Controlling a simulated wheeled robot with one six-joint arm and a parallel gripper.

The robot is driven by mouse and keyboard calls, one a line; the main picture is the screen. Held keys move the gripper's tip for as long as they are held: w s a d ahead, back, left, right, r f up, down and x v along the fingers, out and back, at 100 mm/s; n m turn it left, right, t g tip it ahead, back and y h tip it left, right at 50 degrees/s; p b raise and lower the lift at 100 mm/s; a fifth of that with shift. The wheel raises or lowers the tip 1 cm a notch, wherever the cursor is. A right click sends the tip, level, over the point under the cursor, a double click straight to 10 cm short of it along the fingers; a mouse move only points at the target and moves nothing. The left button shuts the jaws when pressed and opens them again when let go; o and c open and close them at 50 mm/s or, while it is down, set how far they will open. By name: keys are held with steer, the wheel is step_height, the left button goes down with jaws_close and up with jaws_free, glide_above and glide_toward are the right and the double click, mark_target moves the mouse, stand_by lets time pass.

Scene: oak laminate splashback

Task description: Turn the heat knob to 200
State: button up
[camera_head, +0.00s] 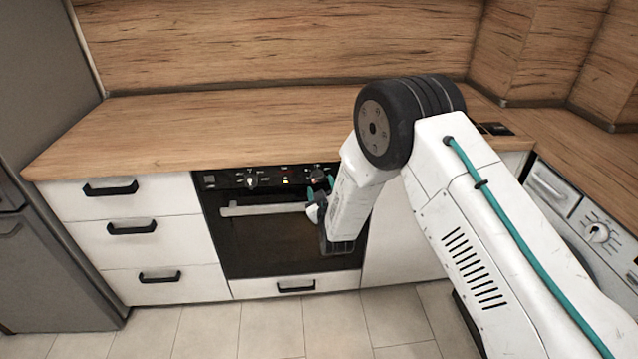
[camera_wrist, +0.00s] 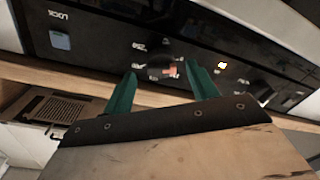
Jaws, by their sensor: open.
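The oven's black control panel (camera_head: 268,178) has a left knob (camera_head: 251,180) and a right knob (camera_head: 317,175). My gripper (camera_head: 321,189) is at the right knob, with its teal fingers partly hidden by my wrist. In the wrist view, which looks upside down, my gripper (camera_wrist: 162,67) is open. Its two teal fingers stand apart on either side of a dark knob (camera_wrist: 157,62) with white markings and a reddish patch around it. I cannot tell whether the fingers touch the knob. The scale numbers and the knob's pointer are too small to read.
A silver oven handle (camera_head: 262,210) runs just below the panel. White drawers (camera_head: 130,228) stand left of the oven, and another appliance with a dial (camera_head: 598,233) stands at the right.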

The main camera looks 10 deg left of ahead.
mark_target(318, 177)
steer(key=shift+x, duration=1.45)
steer(key=c, duration=1)
steer(key=shift+o, duration=0.2)
